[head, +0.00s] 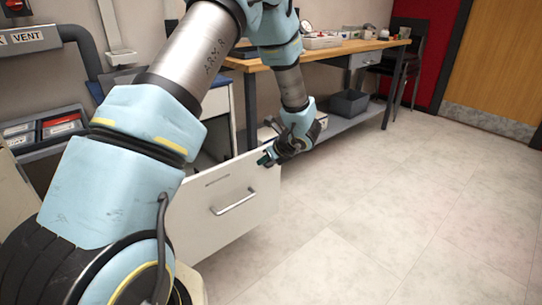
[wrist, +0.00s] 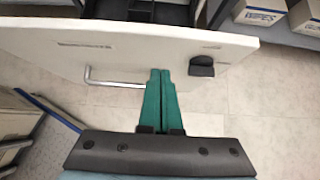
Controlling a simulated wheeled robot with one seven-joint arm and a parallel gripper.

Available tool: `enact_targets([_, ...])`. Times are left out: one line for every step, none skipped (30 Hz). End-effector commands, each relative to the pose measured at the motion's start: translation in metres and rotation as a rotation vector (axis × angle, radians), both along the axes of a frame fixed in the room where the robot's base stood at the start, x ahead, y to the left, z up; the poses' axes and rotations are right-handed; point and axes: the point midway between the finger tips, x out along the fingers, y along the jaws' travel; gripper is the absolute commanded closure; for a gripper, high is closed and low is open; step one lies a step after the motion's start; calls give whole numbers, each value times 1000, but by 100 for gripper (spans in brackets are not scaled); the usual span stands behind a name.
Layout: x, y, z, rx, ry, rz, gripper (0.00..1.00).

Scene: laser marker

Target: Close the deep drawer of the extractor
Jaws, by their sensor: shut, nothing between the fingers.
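The deep drawer stands pulled out, with its white front panel (head: 222,205) facing the room and a metal bar handle (head: 235,202) on it. In the wrist view the panel (wrist: 150,45) spans the upper part, its handle (wrist: 112,83) lies left of my fingers, and the dark drawer inside (wrist: 138,10) shows behind it. My gripper (head: 267,159) is at the upper right part of the drawer front. Its green fingers (wrist: 160,73) are together and empty, pointing at the panel to the right of the handle. I cannot tell whether the tips touch it.
A small black piece (wrist: 202,66) is on the panel right of my fingers. Boxes of wipes (wrist: 262,12) are at the upper right. A wooden workbench (head: 335,50) with a grey bin (head: 348,103) on its lower shelf stands behind. The tiled floor (head: 400,200) at right is clear.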

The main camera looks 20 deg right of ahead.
Motion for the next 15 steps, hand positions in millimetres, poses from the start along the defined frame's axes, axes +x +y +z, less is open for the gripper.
enact_targets([6,4,-8,0,2,3,100])
enact_targets([12,7,-5,-1,1,5,100])
enact_targets([18,9,-4,-1,-1,4,100])
enact_targets([21,11,-4,-2,0,4,100])
enact_targets([25,13,-4,-2,0,4,100])
enact_targets([28,14,-4,-2,0,3,100])
enact_targets([31,15,-4,-1,1,2,100])
enact_targets([33,16,-4,-2,0,1,100])
enact_targets([36,18,-4,-1,1,1,100])
enact_targets([37,18,-4,-1,1,1,100])
enact_targets([38,19,-4,0,1,0,100])
enact_targets([39,19,-5,0,1,0,100])
enact_targets([40,19,-5,0,1,0,100])
enact_targets([40,19,-5,0,1,0,100])
enact_targets([40,19,-5,0,1,0,100])
